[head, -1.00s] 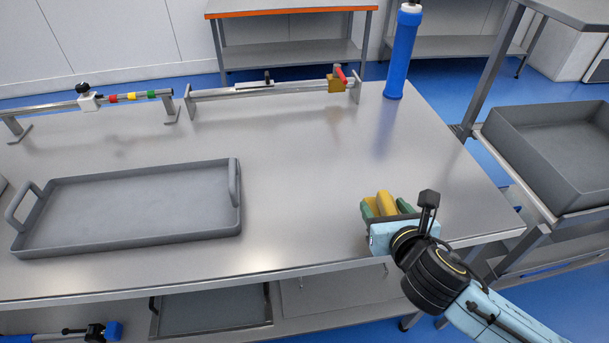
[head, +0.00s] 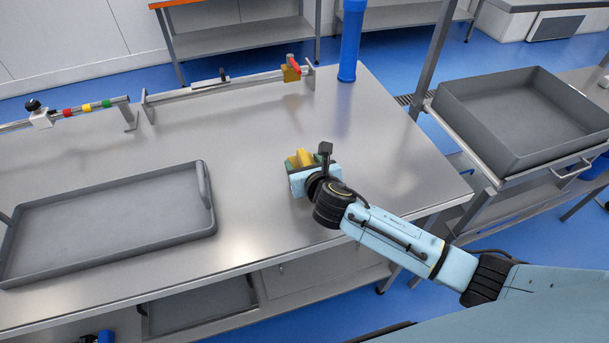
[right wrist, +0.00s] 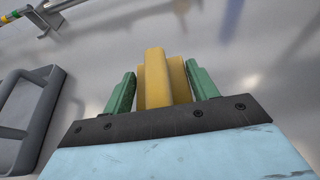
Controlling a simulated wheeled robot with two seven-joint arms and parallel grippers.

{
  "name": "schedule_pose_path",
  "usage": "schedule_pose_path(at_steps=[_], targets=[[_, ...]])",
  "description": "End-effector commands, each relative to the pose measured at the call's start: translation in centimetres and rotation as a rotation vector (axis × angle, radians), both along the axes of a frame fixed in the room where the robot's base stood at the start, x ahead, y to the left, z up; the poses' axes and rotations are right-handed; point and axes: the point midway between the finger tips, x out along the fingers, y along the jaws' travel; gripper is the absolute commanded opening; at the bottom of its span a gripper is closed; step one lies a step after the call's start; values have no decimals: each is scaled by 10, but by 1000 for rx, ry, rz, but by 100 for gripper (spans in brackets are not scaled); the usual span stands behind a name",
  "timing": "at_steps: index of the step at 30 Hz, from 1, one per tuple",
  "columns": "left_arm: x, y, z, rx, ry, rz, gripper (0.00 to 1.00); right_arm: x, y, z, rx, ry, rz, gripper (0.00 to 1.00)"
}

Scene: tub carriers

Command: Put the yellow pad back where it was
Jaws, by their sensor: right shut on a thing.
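The yellow pad (head: 303,157) is a small stepped block. My right gripper (head: 302,160) is shut on it over the steel table. In the right wrist view the yellow pad (right wrist: 160,75) stands between the two green fingers of my right gripper (right wrist: 160,90). I cannot tell whether the pad touches the tabletop. The pad's lower part is hidden by the gripper body. My left gripper is not in view.
A grey tray (head: 110,243) with upright handles lies on the table (head: 250,215) at left. Rails with a red-handled brass clamp (head: 291,70) and a blue cylinder (head: 351,40) stand along the back. A deep grey tub (head: 530,135) is on a stand at right.

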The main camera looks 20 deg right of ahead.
Motion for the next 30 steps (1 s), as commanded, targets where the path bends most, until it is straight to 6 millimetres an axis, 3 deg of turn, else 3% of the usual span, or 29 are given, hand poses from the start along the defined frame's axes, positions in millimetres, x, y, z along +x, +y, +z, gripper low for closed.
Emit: schedule_pose_path(at_steps=[9,19,20,21,24,30], targets=[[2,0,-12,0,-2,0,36,-1,0,-38,1,2,1,31],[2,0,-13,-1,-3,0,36,0,0,-39,-1,0,1,31],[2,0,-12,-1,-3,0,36,-1,0,-39,-1,1,1,61],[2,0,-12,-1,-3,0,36,-1,0,-39,-1,0,1,66],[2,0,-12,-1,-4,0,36,-1,0,-39,0,1,1,79],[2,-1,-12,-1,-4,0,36,-1,0,-39,0,1,1,80]])
